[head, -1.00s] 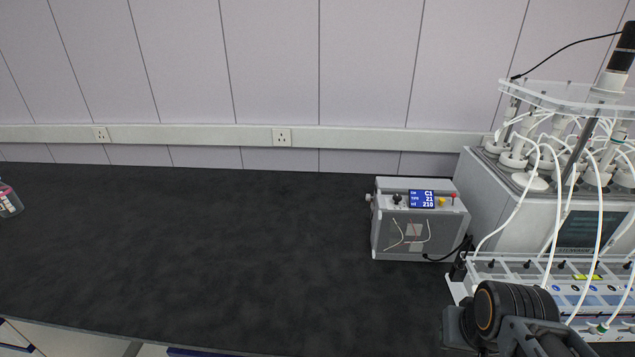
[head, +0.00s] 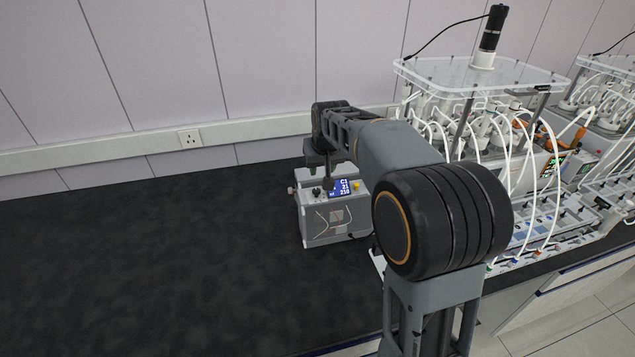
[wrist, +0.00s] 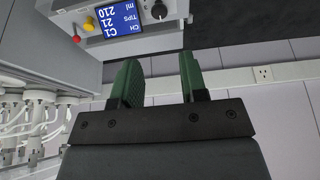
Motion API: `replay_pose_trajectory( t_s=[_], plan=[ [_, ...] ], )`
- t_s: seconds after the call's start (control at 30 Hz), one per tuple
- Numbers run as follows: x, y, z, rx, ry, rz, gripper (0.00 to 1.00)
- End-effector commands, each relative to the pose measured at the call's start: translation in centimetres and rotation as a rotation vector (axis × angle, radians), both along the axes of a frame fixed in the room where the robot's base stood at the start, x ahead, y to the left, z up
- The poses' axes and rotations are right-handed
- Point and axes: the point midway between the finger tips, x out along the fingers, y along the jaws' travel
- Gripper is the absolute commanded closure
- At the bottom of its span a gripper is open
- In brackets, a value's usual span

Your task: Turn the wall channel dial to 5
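A grey control box (head: 322,222) stands on the dark bench near the wall. Its blue display (head: 340,188) reads CH C1, TIPS 21 and ml 210; the wrist view shows the display (wrist: 120,18) upside down. A black knob (head: 317,192) sits beside the display and also shows in the wrist view (wrist: 159,10). I see no dial on the wall itself. My gripper's green fingers (wrist: 158,62) are apart, with nothing between them. The knob lies beyond the fingertips, not touching them. In the head view my arm hangs over the box and hides part of it.
A yellow button (wrist: 88,24) and a red knob (wrist: 75,38) sit on the display's other side. A reactor rig (head: 470,80) with white tubes stands right of the box. A wall socket (head: 190,139) is at the back. The bench left of the box is clear.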

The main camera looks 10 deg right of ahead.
Motion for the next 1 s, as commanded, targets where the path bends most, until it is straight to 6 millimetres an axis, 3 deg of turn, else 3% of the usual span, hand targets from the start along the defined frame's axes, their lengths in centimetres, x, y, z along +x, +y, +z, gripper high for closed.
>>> replay_pose_trajectory(
  t_s=[0.17, 0.7, 1.0],
  plan=[
    [1.3, -0.2, -1.6, 0.000, 0.003, -0.003, 0.60],
    [4.8, -0.3, -10.3, 0.001, 0.002, -0.004, 0.60],
    [5.7, -0.2, -12.3, 0.001, -0.001, -0.004, 0.60]
  ],
)
